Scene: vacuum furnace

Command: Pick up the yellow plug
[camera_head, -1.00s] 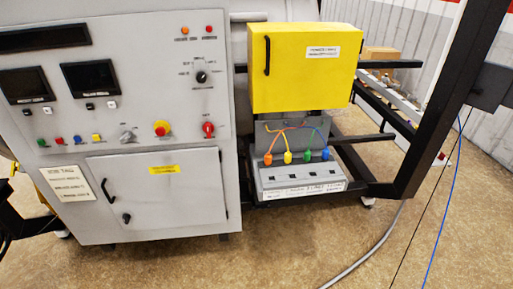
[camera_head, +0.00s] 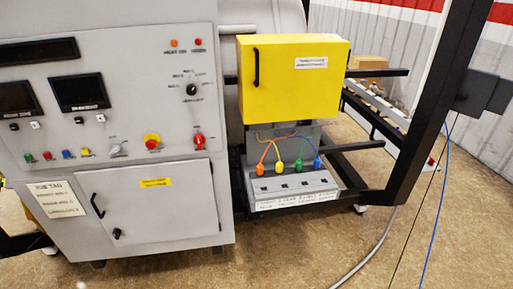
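The yellow plug (camera_head: 278,168) stands on the grey socket panel (camera_head: 290,183) below the yellow box. It is second from the left in a row of coloured plugs. The orange plug (camera_head: 261,170) is to its left. The green plug (camera_head: 298,166) and the blue plug (camera_head: 317,162) are to its right. Thin coloured wires run from the plugs up to the back of the panel. Neither my left nor my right gripper shows in the head view.
The yellow box (camera_head: 290,80) with a black handle overhangs the plugs. The grey control cabinet (camera_head: 150,215) stands to the left. A black frame post (camera_head: 415,120) rises on the right. A grey cable (camera_head: 372,250) lies on the open brown floor in front.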

